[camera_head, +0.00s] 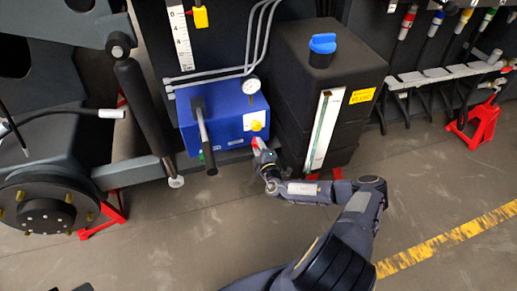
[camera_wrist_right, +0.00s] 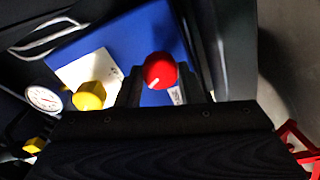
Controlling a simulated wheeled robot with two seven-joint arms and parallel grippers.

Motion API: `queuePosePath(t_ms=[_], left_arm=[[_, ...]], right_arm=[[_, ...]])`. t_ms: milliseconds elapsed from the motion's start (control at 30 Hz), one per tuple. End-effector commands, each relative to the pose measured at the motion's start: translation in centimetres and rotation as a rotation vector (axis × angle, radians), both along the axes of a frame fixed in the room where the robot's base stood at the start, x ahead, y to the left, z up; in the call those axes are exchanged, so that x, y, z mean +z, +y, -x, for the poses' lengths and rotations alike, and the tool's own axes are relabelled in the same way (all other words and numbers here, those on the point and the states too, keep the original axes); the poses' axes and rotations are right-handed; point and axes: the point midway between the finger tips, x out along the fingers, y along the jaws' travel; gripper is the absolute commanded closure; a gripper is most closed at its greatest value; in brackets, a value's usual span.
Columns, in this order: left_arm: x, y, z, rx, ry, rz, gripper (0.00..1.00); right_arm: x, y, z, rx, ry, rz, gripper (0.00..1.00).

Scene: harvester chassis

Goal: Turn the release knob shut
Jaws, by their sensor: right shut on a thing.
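The blue pump box (camera_head: 222,122) stands in the middle of the head view, with a black lever on its front. A red knob (camera_wrist_right: 160,70) with a pale line across its face sits on the box's blue panel in the right wrist view. In the head view the red knob (camera_head: 256,143) is partly hidden by my right gripper (camera_head: 260,150). My right gripper reaches the box's lower right corner and is shut on the red knob, which sits between its fingers. Small dark parts at the bottom left edge of the head view may be my left gripper; its jaws cannot be made out.
A yellow knob (camera_head: 256,125) sits close to the red one, with a pressure gauge (camera_head: 251,85) above. A tall black tank (camera_head: 345,90) with a blue cap stands close on the right. A wheel hub (camera_head: 45,212) and red jack stands are at the left. The floor in front is clear.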

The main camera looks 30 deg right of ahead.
Motion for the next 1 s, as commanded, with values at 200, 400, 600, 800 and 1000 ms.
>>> queuePosePath(t_ms=[200,400,600,800,1000], left_arm=[[-0.8,0.0,0.0,0.000,0.000,0.000,0.64],[-1.3,0.0,0.0,0.000,0.000,0.000,0.64],[-1.6,0.0,0.0,0.000,0.000,0.000,0.64],[-1.7,0.0,0.0,0.000,0.000,0.000,0.64],[-1.8,0.0,0.0,0.000,0.000,0.000,0.64]], right_arm=[[-0.4,0.1,0.1,0.002,-0.042,-0.192,0.89],[-0.4,0.1,0.1,0.001,-0.074,-0.329,0.89],[-0.3,0.1,0.1,0.001,-0.096,-0.421,0.89],[-0.3,0.1,0.1,0.002,-0.107,-0.468,0.89],[-0.3,0.1,0.1,0.002,-0.110,-0.483,0.89]])
